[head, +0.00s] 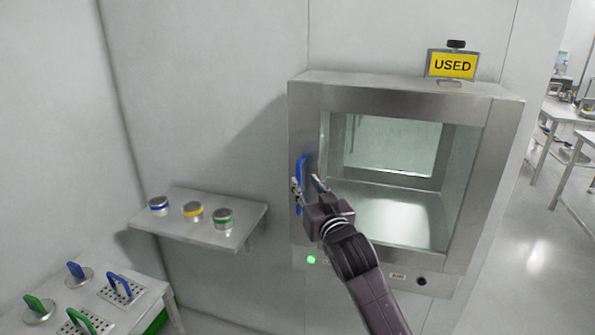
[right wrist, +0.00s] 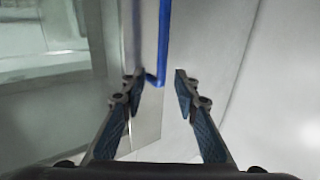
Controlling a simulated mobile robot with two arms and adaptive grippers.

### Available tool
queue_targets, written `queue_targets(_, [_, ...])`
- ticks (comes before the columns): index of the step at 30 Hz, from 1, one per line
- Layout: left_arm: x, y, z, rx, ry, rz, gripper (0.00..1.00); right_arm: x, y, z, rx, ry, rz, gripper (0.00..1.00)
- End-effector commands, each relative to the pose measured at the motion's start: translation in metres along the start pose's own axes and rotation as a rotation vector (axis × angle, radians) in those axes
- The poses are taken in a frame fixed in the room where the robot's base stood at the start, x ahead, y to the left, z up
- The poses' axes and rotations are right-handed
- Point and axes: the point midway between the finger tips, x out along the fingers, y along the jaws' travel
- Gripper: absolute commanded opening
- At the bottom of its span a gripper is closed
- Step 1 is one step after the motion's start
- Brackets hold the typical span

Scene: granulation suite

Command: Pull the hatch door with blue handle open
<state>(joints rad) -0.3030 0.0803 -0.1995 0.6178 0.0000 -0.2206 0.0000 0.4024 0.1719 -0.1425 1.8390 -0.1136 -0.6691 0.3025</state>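The hatch (head: 400,92) is a metal box on the wall with a large window. Its blue handle (head: 301,172) is an upright bar at the left side of the front. The handle also shows in the right wrist view (right wrist: 164,38), its lower end between the fingertips. My right gripper (head: 307,184) is open around the handle's lower part, one finger on each side. In the right wrist view the fingers (right wrist: 158,84) show gaps to the bar. The hatch door looks shut. My left gripper is not in view.
A yellow USED sign (head: 452,65) stands on top of the hatch. A green light (head: 311,259) glows below the handle. A wall shelf (head: 170,222) at left holds 3 banded containers. A lower table (head: 125,318) holds blue- and green-handled tools. Open floor lies at right.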

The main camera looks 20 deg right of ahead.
Motion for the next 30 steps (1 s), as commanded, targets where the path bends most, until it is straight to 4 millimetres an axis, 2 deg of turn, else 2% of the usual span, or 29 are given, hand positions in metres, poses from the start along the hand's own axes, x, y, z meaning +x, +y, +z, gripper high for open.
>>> queue_targets(5, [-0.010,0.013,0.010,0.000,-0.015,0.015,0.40,0.026,0.000,-0.003,0.000,0.000,0.000,0.28])
queue_targets(12, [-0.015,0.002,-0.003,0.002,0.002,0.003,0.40,0.051,0.000,-0.001,0.000,0.000,0.000,0.28])
queue_targets(17, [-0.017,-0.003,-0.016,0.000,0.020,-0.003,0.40,0.059,0.000,0.000,0.000,-0.001,0.000,0.28])
queue_targets(26, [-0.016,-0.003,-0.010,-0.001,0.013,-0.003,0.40,0.060,-0.001,0.000,0.000,0.000,-0.001,0.28])
queue_targets(30, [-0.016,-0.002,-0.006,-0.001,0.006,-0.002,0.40,0.060,-0.001,0.001,0.000,0.000,-0.001,0.14])
